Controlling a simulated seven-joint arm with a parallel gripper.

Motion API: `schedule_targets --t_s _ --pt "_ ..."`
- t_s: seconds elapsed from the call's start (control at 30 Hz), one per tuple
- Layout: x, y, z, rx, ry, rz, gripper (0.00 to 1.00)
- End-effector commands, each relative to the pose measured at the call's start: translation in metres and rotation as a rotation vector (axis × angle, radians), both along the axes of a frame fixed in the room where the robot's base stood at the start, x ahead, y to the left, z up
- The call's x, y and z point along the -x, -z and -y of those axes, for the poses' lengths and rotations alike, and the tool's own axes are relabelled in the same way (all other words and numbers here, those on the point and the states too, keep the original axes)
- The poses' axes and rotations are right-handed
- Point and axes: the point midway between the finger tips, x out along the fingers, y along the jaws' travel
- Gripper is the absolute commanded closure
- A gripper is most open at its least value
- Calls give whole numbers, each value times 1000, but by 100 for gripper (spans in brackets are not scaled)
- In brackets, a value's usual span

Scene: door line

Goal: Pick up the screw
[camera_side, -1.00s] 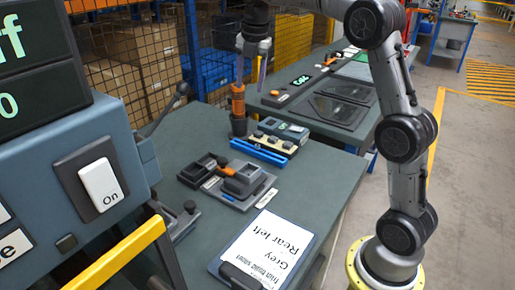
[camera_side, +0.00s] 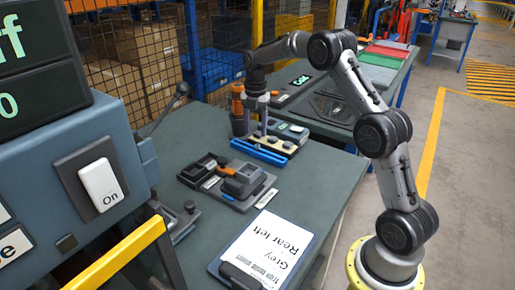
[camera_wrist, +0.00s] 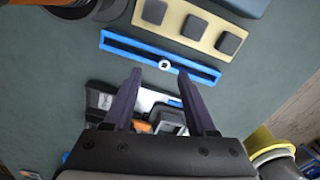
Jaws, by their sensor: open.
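The screw (camera_wrist: 165,65) shows in the wrist view as a small, light round head with a dark centre. It is at the middle of the long blue tray (camera_wrist: 119,43). My gripper (camera_wrist: 160,74) is open, with its two dark purple fingers apart. In the wrist picture the screw head appears between the fingertips, slightly beyond them. In the side view my gripper (camera_side: 262,133) points down above the blue tray (camera_side: 251,152). The screw cannot be made out in the side view. Nothing is held.
A cream block (camera_wrist: 172,17) with three dark square pads lies beside the tray. A dark holder with an orange-handled tool (camera_side: 238,100) stands close to the gripper. A grey fixture (camera_side: 240,183) and a clipboard (camera_side: 262,245) lie nearer on the bench.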

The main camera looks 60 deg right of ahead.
Motion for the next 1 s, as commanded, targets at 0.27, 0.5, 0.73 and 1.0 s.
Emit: schedule_targets --t_s 0.27,0.5,0.73,1.0 --pt "9 31 -1 -2 0 -5 43" --pt "8 53 0 0 0 -1 43" --pt "8 53 0 0 0 0 43" --pt "8 53 0 0 0 0 92"
